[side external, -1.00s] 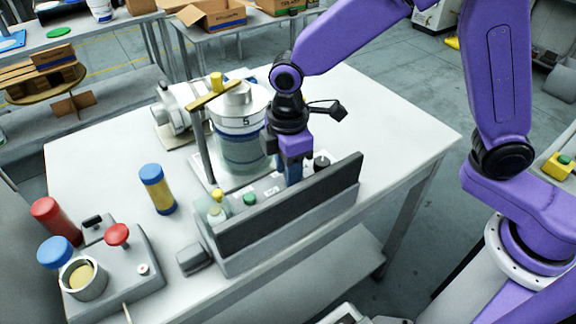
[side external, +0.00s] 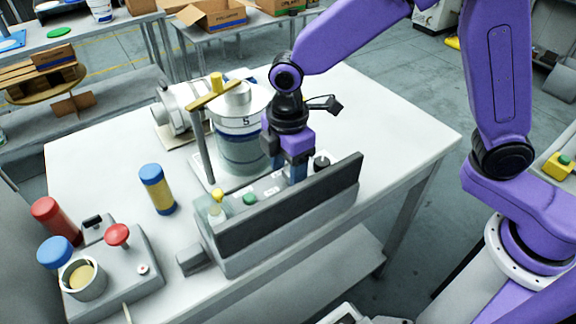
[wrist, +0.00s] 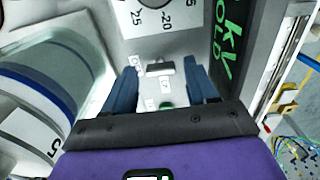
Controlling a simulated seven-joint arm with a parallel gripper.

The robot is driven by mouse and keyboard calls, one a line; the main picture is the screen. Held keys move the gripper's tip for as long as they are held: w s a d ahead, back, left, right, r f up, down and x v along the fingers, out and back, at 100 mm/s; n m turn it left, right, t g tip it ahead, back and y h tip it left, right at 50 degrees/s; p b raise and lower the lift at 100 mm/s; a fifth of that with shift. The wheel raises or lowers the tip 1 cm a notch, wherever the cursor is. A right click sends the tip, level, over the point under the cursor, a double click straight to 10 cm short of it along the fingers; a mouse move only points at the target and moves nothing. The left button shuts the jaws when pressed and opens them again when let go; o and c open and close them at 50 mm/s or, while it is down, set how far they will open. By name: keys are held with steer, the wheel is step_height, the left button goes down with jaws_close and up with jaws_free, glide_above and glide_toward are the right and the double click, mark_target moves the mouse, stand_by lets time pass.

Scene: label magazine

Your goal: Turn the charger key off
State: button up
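The charger panel is the grey console (side external: 232,262) with a tall dark back plate (side external: 300,205). In the wrist view, a small dark bar-shaped key (wrist: 160,68) sits on its light face, lying crosswise in the picture, with small white labels around it. Whether the fingertips are level with the key I cannot tell. The key is hidden in the side view.
A green button (side external: 249,199), a yellow-topped knob (side external: 217,196) and a black knob (side external: 321,162) stand on the console. A control box (side external: 130,265) with a red knob is at left.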

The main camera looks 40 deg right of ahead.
mark_target(288, 173)
stand_by(0.3)
step_height(288, 173, up, 17)
steer(key=shift+r, duration=0.2)
stand_by(0.4)
steer(key=s+d+f+m, duration=0.2)
steer(key=s+d+f, duration=0.4)
steer(key=s+d, duration=0.4)
steer(key=s+d+f+m, duration=0.3)
steer(key=s+d+f, duration=0.2)
steer(key=s+d, duration=0.6)
steer(key=shift+d+f+m, duration=0.3)
steer(key=shift+f, duration=0.05)
steer(key=shift+s, duration=0.1)
